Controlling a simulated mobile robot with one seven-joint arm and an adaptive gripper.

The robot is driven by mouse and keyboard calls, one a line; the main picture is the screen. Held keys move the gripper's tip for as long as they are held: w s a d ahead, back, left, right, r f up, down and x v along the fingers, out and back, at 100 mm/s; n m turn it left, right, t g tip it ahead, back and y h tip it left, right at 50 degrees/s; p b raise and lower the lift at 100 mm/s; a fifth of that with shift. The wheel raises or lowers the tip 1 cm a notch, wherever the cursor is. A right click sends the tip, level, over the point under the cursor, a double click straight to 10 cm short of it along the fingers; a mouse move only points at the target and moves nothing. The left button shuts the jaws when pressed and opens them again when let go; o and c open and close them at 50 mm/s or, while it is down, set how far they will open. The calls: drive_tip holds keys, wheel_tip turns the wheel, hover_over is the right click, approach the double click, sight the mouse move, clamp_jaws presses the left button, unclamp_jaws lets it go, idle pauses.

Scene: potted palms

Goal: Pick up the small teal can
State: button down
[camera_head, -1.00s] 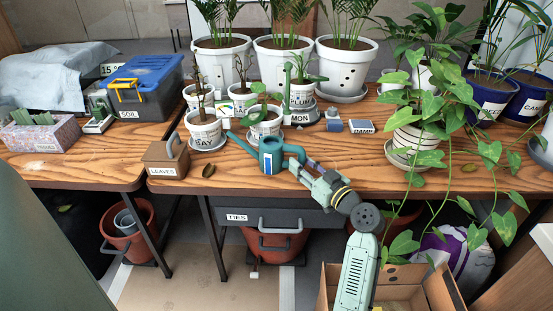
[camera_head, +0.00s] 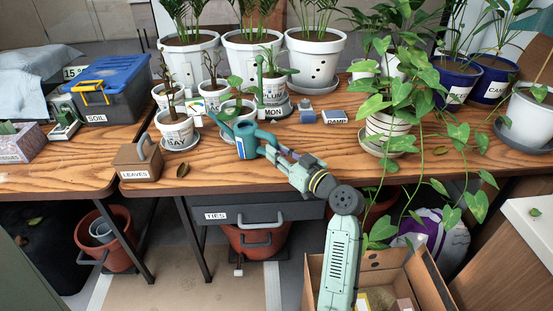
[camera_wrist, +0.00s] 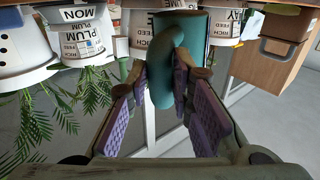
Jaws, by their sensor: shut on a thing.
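The small teal can (camera_head: 246,140) is a watering can with a white label and a spout pointing up and left. It is in front of the small labelled pots over the wooden table (camera_head: 240,177). My gripper (camera_head: 284,155) reaches it from the right and front. In the wrist view, which is upside down, the purple finger pads of my gripper (camera_wrist: 166,85) close on the curved handle of the teal can (camera_wrist: 182,40). The can looks raised a little above the table. Its underside is hidden.
Close behind stand the BAY pot (camera_head: 175,130) and the PLUM pot (camera_head: 271,90). A brown LEAVES box (camera_head: 138,162) is to the left. A trailing vine (camera_head: 400,105) hangs over the table at the right. The table's front strip is mostly clear.

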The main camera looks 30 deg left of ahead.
drive_tip(key=shift+s+r, duration=0.15)
drive_tip(key=shift+r, duration=0.65)
drive_tip(key=s+a+r+b, duration=0.1)
drive_tip(key=s+a+b, duration=0.1)
drive_tip(key=s, duration=1.3)
drive_tip(key=shift+s+r+b, duration=0.2)
drive_tip(key=shift+r+b, duration=0.1)
drive_tip(key=shift+b, duration=0.25)
